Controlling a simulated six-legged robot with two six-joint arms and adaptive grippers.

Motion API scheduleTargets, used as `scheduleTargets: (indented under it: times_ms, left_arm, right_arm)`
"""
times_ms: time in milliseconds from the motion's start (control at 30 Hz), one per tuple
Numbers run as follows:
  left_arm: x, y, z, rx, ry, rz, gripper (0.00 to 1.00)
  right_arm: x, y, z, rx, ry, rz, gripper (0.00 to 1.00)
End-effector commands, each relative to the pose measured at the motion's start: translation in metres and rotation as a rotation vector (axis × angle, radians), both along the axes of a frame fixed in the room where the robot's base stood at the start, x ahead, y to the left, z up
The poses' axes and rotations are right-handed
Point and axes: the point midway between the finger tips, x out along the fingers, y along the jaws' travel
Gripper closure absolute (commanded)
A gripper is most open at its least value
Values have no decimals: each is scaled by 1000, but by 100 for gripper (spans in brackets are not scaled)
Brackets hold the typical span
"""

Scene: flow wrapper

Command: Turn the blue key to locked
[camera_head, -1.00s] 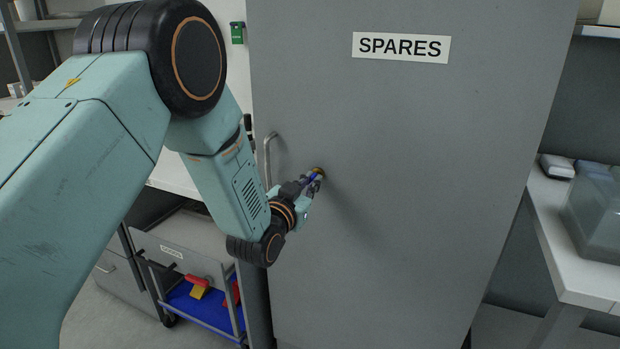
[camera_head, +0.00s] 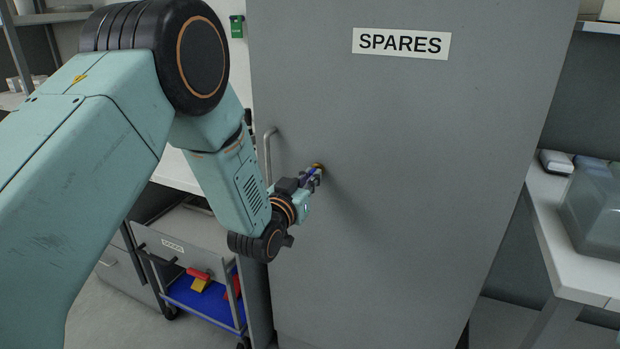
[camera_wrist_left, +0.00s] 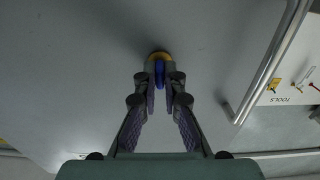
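The blue key (camera_wrist_left: 159,73) sits in a round brass-coloured lock (camera_wrist_left: 159,56) on the grey cabinet door in the left wrist view. My left gripper (camera_wrist_left: 161,84) has one finger on each side of the key, close against it, and looks shut on it. In the head view the left gripper (camera_head: 309,179) is at the lock (camera_head: 318,167), and its fingers hide most of the key. My right gripper is not in view.
The grey cabinet door (camera_head: 420,150) carries a SPARES label (camera_head: 401,44) and a vertical bar handle (camera_head: 268,155) left of the lock. A cart (camera_head: 205,303) stands lower left. A white bench (camera_head: 560,240) is at right.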

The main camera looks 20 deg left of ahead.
Motion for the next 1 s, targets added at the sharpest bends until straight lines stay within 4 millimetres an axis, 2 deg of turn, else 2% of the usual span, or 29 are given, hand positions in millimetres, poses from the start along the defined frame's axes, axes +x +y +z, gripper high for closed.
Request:
scheduleTargets:
  times_ms: [33,267,633,767,1000]
  left_arm:
    - [0,0,0,-1,0,0,88]
    - [0,0,0,0,0,0,69]
    - [-4,0,0,0,1,0,69]
    - [-19,2,-1,0,3,1,69]
    - [-63,6,-1,-1,3,1,69]
  right_arm:
    - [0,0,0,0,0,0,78]
    - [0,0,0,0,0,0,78]
    - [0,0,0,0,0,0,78]
    - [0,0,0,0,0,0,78]
    - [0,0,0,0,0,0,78]
